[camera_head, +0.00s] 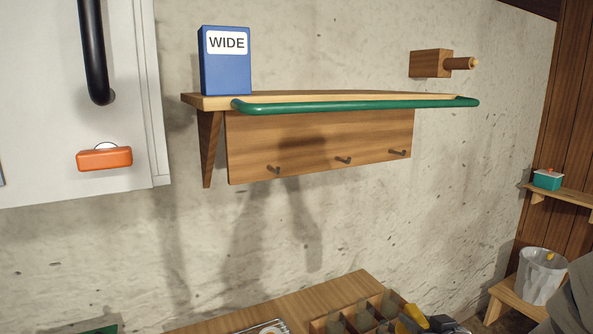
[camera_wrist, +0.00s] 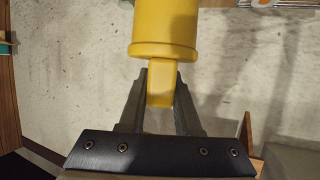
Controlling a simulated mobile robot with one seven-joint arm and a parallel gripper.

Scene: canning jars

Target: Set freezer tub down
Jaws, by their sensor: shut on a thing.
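In the wrist view my gripper (camera_wrist: 161,92) is shut on the narrow tab of a yellow round-bodied thing (camera_wrist: 165,28), apparently the freezer tub. Its wide body with a raised rim lies beyond the fingertips, and its far end is cut off by the top edge. In the head view a small yellow shape (camera_head: 414,317) shows at the bottom edge, beside dark parts and the wooden divided box (camera_head: 352,318). I cannot tell whether it is the same held thing.
A wooden wall shelf (camera_head: 320,98) with a green rail (camera_head: 355,105) bears a blue WIDE box (camera_head: 226,62). A teal box (camera_head: 547,180) sits on a small right shelf. A grey bucket (camera_head: 541,275) stands below. The wooden worktop (camera_head: 290,305) has some bare room.

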